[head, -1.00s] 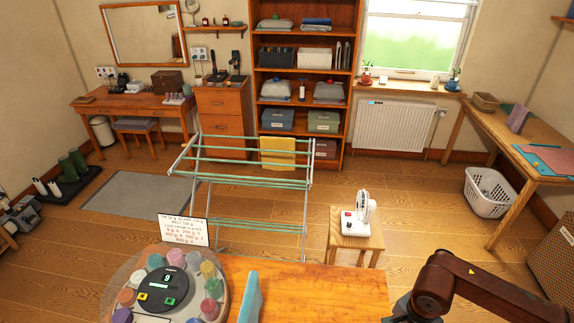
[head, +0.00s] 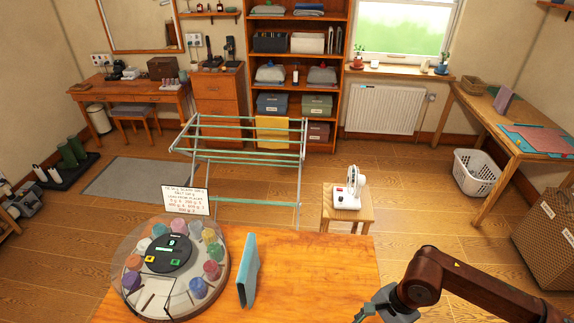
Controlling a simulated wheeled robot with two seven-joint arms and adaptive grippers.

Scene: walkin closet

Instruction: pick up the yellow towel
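The yellow towel (head: 272,131) hangs over the rails of the green-and-grey drying rack (head: 245,153) in the middle of the room, in front of the bookshelf. My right arm comes in from the lower right. My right gripper (head: 372,312) is at the bottom edge, over the front table and far from the towel. Its fingertips are too small and cut off to show whether it is open or shut. My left gripper is not in the head view.
A wooden table (head: 320,275) in front holds a round device (head: 172,262) with coloured blocks and an upright teal folder (head: 248,270). A stool (head: 346,208) with a small white fan (head: 348,190) stands right of the rack.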

